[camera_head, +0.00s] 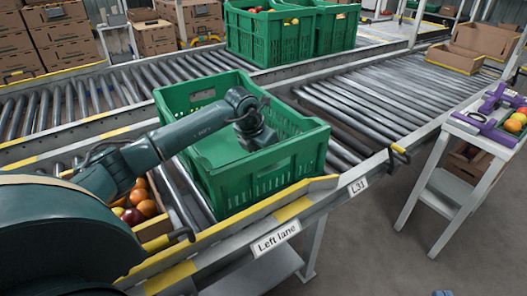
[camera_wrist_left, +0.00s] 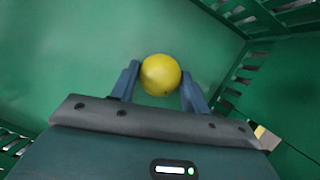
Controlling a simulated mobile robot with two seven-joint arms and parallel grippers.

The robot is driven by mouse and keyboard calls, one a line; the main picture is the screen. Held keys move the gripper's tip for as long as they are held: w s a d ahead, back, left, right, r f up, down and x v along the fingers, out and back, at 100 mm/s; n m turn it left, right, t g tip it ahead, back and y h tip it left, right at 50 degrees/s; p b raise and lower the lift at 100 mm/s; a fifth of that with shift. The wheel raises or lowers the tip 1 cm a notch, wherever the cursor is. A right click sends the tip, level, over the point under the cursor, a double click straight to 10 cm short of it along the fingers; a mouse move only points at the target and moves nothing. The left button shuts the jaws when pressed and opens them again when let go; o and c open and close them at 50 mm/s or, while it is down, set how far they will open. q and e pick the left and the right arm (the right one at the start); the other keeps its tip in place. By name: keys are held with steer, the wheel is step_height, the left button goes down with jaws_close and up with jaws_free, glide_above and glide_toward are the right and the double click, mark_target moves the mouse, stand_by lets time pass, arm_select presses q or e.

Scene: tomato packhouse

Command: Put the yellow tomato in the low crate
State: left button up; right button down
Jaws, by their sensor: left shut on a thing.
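The yellow tomato (camera_wrist_left: 160,75) is held between the two blue fingers of my left gripper (camera_wrist_left: 160,72) in the left wrist view. My left gripper is shut on it, with the crate's smooth green floor behind. In the head view my left arm reaches over the near green crate (camera_head: 259,180), and the left gripper's fingers and the tomato are hidden. This crate also shows in the left wrist view (camera_wrist_left: 60,55); no other produce shows inside it. Whether the tomato touches the floor I cannot tell. Only a small blue tip of my right gripper (camera_head: 443,293) shows at the bottom edge.
A shallow box of fruit (camera_head: 156,228) sits left of the crate, partly behind my arm. Two green crates (camera_head: 270,38) stand on the far lane. A white stand (camera_head: 455,165) with purple holders and fruit is at right.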

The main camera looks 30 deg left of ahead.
arm_select(q)
steer(key=shift+f+b, duration=0.3)
steer(key=shift+f, duration=0.25)
steer(key=o, duration=0.8)
steer(key=c, duration=0.3)
steer(key=shift+r+p, duration=2.85)
steer(key=shift+r, duration=0.7)
